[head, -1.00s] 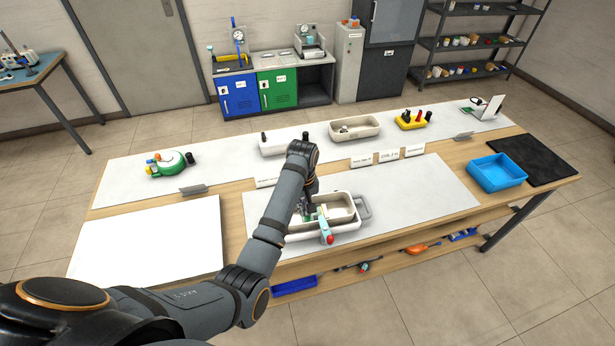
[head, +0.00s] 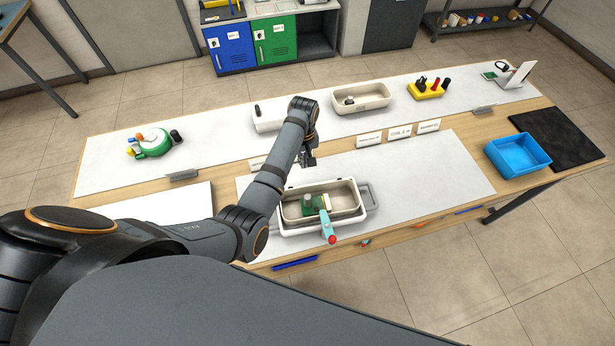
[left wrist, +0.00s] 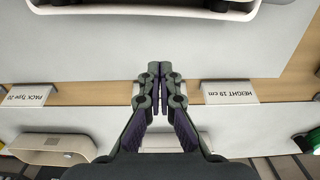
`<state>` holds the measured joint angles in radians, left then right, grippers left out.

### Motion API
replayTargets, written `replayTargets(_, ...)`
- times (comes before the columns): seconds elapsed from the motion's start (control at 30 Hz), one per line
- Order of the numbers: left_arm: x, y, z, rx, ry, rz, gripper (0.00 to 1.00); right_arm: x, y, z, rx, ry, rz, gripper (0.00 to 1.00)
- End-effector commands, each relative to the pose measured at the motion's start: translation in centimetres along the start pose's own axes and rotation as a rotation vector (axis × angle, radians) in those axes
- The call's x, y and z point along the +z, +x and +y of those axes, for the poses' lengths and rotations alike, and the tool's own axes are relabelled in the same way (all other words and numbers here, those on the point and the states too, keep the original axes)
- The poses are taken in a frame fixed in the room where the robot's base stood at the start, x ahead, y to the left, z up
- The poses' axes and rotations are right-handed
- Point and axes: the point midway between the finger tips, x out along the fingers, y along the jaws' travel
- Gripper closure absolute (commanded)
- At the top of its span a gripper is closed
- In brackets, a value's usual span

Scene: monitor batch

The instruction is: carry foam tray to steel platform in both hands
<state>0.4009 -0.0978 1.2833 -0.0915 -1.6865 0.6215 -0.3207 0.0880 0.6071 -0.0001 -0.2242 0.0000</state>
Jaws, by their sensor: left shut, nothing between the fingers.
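A beige tray (head: 345,198), which looks like the foam tray, sits in a white carrier with side handles on the grey mat at the front middle of the table. A green piece and a grey block lie in it, and a teal tool with a red end (head: 328,228) lies across its front rim. My left gripper (head: 308,162) is above and behind this tray, apart from it. In the left wrist view its fingers (left wrist: 153,75) are together and empty, and a white rim (left wrist: 145,10) shows at the top. My right gripper is out of view. I cannot tell which surface is the steel platform.
A second beige tray (head: 361,97), a white box (head: 270,115), a yellow holder (head: 427,90) and a green round item (head: 152,145) stand along the back. Label cards (head: 399,132) stand mid-table. A blue bin (head: 517,157) and black mat are at right. The grey mat (head: 430,180) is clear right of the tray.

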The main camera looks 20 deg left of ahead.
Motion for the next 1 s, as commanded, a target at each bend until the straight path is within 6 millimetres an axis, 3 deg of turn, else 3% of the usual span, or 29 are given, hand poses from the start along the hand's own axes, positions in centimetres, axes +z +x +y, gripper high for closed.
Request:
replayTargets(0.23, 0.0, 5.3, 0.0, -0.001, -0.001, -0.003, 1.00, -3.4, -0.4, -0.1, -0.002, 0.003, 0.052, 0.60)
replayTargets(0.3, 1.4, 4.7, 0.1, 0.002, 0.000, -0.002, 1.00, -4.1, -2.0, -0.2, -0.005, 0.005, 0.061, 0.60)
replayTargets(0.5, 3.6, 5.0, 0.0, 0.002, 0.000, 0.000, 1.00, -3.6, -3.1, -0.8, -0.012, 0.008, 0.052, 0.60)
replayTargets(0.73, 4.0, 5.2, 0.0, 0.002, -0.001, 0.001, 1.00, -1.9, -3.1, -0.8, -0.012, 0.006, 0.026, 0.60)
replayTargets(1.0, 3.7, 5.5, 0.2, 0.002, 0.000, 0.001, 1.00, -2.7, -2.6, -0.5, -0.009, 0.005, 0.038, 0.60)
